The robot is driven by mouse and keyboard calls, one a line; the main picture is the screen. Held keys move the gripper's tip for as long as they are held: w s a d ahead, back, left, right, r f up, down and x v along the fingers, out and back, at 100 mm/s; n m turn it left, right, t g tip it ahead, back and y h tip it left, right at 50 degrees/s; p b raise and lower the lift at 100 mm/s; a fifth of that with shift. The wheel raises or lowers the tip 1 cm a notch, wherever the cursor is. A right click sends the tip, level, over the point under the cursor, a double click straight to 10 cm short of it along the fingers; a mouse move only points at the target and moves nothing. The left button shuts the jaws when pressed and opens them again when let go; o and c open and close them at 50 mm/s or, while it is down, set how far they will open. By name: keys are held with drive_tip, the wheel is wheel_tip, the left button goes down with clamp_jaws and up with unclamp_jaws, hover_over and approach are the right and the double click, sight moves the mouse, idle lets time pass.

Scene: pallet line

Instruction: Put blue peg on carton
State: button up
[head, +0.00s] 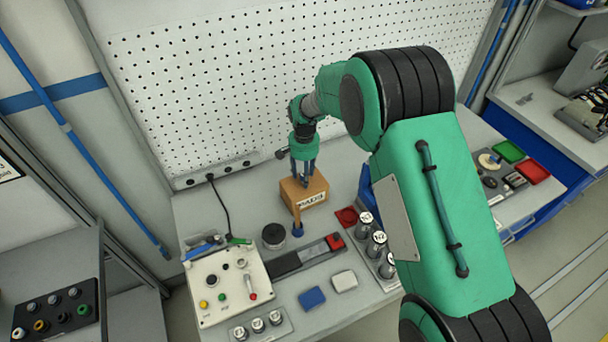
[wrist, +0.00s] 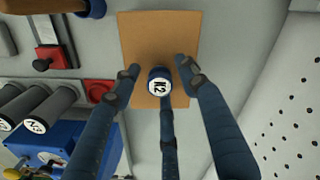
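The brown carton (head: 302,198) with a white label sits on the grey bench near the pegboard. In the wrist view, the carton (wrist: 140,30) lies under the fingers. The dark blue peg (wrist: 158,82) shows its white top marked K2 and appears upright over the carton's top. Its base is hidden, so I cannot fully see the contact. My gripper (head: 304,177) points down over the carton. In the wrist view, the fingers of my gripper (wrist: 157,70) are spread around the peg, with visible gaps on both sides.
Grey labelled cylinders (head: 376,245), a red pad (head: 347,216) and a control box (head: 227,285) are in front. The perforated board (head: 230,90) rises behind.

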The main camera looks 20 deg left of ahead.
wheel_tip(320, 180, up, 12)
drive_tip(key=shift+r, duration=0.15)
idle(0.8)
idle(0.5)
drive_tip(key=s+d+r+t, duration=0.1)
drive_tip(key=s+d+r, duration=0.3)
drive_tip(key=d+r, duration=0.85)
drive_tip(key=s+d+r+t, duration=0.1)
drive_tip(key=s+d+r, duration=0.4)
drive_tip(key=d+r, duration=0.75)
drive_tip(key=s+d+r+t, duration=0.2)
drive_tip(key=s+d+r, duration=0.1)
drive_tip(key=s+d, duration=0.95)
drive_tip(key=s+d+f+t, duration=0.1)
drive_tip(key=s+d+f, duration=0.1)
drive_tip(key=s+d, duration=0.7)
drive_tip(key=s, duration=0.5)
drive_tip(key=shift+d+t, duration=0.3)
drive_tip(key=shift+d, duration=0.05)
